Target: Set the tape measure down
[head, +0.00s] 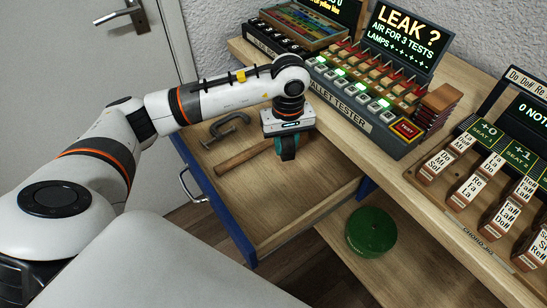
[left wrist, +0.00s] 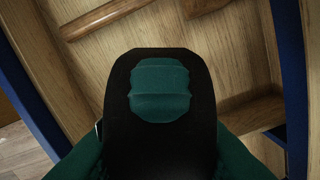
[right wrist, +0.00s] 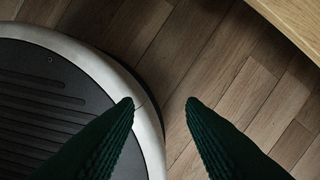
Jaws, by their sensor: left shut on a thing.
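The tape measure (left wrist: 160,92) is black with a teal patch and fills the middle of the left wrist view. My left gripper (head: 287,148) is shut on it, with a green finger on each side. In the head view the gripper points down into the open drawer (head: 315,212), and the tape measure is mostly hidden by it. Whether the tape measure touches the drawer floor cannot be told. My right gripper (right wrist: 159,102) is open and empty above the wood floor, beside my base.
A wooden-handled tool (head: 240,158) lies in the drawer, left of the gripper, with a dark clamp (head: 226,128) behind it. The front right of the drawer floor is bare. The pallet tester (head: 365,112) stands on the bench above. A green round tin (head: 371,231) sits on a lower board.

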